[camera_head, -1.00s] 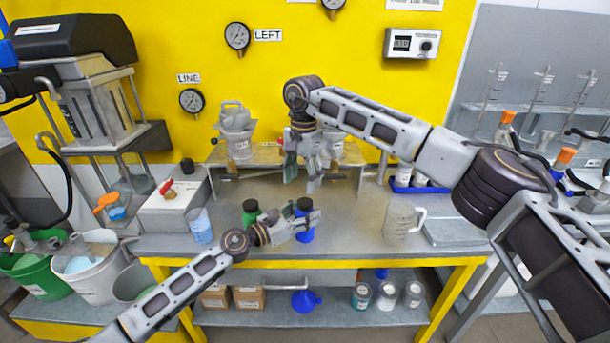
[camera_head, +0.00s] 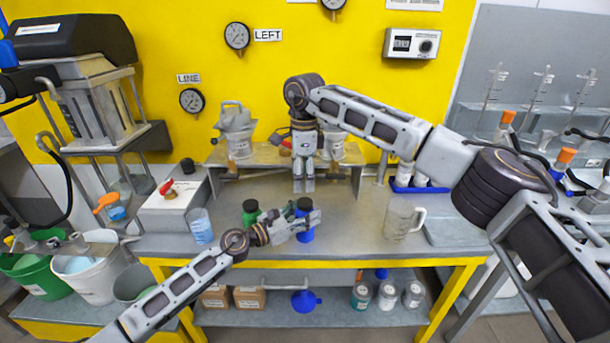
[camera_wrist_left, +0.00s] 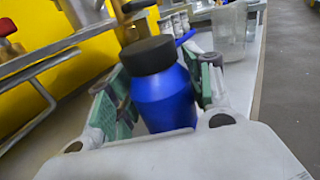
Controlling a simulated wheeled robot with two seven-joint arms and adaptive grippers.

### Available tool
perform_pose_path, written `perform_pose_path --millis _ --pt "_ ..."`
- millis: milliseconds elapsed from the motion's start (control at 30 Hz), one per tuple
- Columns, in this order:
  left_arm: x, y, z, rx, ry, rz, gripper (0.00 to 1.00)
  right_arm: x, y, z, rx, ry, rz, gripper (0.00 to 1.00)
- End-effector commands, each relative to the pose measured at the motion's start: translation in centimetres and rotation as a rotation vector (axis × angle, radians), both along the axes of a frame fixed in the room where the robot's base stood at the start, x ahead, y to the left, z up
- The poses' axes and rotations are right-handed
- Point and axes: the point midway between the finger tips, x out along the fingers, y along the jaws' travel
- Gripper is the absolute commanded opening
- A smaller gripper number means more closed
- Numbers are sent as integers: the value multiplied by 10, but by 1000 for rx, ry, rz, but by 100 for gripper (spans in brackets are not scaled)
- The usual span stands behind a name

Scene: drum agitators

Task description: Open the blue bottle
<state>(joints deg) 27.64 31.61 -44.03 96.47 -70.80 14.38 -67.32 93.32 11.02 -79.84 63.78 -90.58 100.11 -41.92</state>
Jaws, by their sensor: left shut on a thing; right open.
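The blue bottle (camera_head: 306,235) stands upright on the bench with its black cap (camera_head: 304,204) on. My left gripper (camera_head: 304,222) is shut on the bottle's body from the left. In the left wrist view the blue bottle (camera_wrist_left: 165,100) is between the green-padded fingers (camera_wrist_left: 163,98), and its black cap (camera_wrist_left: 148,55) is clear above them. My right gripper (camera_head: 304,188) points straight down above and behind the bottle cap, apart from it. It is open and empty.
A green bottle (camera_head: 250,208) stands just left of the blue one, partly behind my left gripper. A beaker of blue liquid (camera_head: 200,226) is further left. A clear jug (camera_head: 400,219) stands at right. A raised shelf (camera_head: 270,156) with agitators is behind.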

Motion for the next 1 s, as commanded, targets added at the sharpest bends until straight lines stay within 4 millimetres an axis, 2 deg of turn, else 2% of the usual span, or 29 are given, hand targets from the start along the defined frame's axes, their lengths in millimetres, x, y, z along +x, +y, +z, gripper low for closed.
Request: perform_pose_path --millis 1000 --pt "0 0 0 0 1 0 0 1 -2 2 -11 14 -833 60"
